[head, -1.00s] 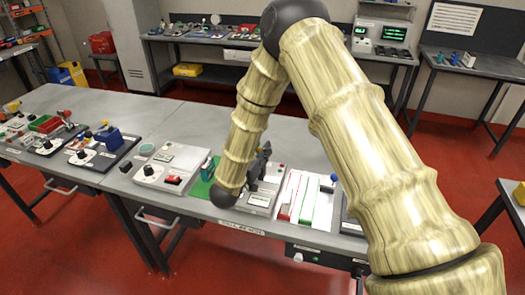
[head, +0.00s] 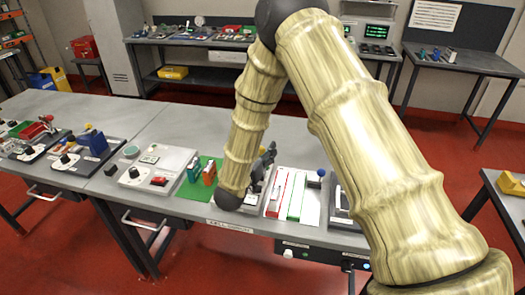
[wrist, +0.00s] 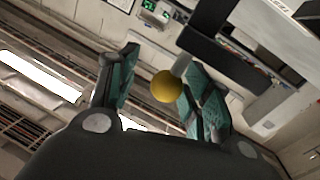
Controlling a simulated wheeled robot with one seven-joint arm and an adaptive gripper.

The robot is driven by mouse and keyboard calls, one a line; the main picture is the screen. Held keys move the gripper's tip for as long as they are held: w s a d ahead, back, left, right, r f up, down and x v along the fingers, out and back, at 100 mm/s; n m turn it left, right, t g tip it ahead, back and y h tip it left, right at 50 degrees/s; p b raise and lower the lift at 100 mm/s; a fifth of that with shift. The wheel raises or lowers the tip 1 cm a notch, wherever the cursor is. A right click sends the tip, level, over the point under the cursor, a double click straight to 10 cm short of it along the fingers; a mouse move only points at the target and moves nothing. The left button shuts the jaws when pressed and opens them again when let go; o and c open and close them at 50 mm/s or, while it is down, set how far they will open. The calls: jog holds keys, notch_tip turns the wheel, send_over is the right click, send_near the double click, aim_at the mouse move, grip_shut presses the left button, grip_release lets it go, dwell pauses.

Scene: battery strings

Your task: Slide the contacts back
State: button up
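The contacts cannot be picked out for certain. A white panel (head: 290,205) with a red and a green strip lies on the near bench, with a blue-knobbed lever (head: 321,173) at its back right. Left of it is a green mat (head: 183,190) with a teal block (head: 193,173) and an orange block (head: 209,174) standing on it. My gripper (head: 266,163) is just behind the end of my arm, over the bench between mat and panel, partly hidden. In the wrist view my gripper (wrist: 160,90) has its fingers apart; a yellow ball (wrist: 166,86) shows between them, apparently not gripped.
A device with a red switch (head: 159,181) sits left of the mat. A blue block (head: 92,142) and other switch boards stand farther left. A dark-edged device (head: 342,205) is right of the panel, partly behind my arm. The bench behind the devices is mostly clear.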

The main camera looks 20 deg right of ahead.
jog(key=shift+a, duration=0.15)
jog(key=v, duration=1.1)
jog(key=shift+s+a, duration=0.2)
jog(key=shift+s, duration=0.15)
